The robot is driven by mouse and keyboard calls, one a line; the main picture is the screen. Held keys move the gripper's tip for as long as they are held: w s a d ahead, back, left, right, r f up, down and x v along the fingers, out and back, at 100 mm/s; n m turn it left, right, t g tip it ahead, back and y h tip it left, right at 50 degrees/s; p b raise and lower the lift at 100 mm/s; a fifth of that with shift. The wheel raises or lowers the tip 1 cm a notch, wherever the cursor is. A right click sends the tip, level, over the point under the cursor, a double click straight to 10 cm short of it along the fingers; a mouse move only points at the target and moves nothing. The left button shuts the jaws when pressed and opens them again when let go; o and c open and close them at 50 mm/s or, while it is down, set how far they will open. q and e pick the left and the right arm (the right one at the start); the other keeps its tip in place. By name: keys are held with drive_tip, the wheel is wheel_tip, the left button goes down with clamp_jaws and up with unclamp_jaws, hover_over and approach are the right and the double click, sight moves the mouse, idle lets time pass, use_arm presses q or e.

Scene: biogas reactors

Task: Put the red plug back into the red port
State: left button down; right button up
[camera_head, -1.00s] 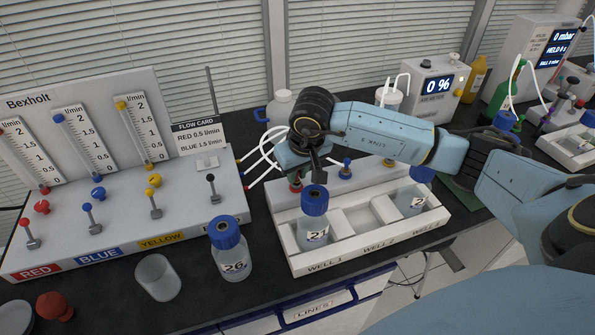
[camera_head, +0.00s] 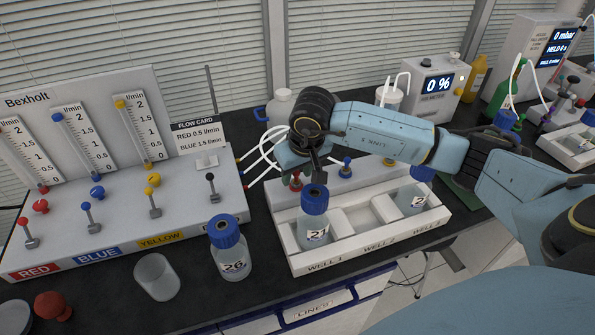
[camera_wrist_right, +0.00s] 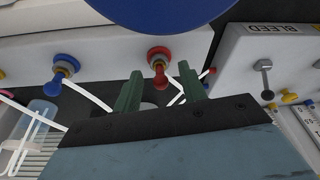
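The red plug (camera_wrist_right: 160,74) shows in the right wrist view at the red-ringed red port (camera_wrist_right: 158,54) on a white block. I cannot tell how deep it sits. In the head view this red spot (camera_head: 295,183) is at the left back of the well tray, partly hidden by my right gripper (camera_head: 314,172). In the right wrist view my right gripper (camera_wrist_right: 160,80) is open, its two green fingers on either side of the red plug, with gaps between them and it. My left gripper is not in view.
Bottle 21 (camera_head: 314,218) stands in the well tray (camera_head: 350,250) close to my right gripper; its blue cap (camera_wrist_right: 180,12) fills the top of the wrist view. A blue plug (camera_wrist_right: 56,84) sits beside the red one. Bottle 26 (camera_head: 230,250) and an empty beaker (camera_head: 157,278) stand at the front.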

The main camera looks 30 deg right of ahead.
drive_tip(key=v, duration=1.3)
drive_tip(key=shift+r, duration=0.2)
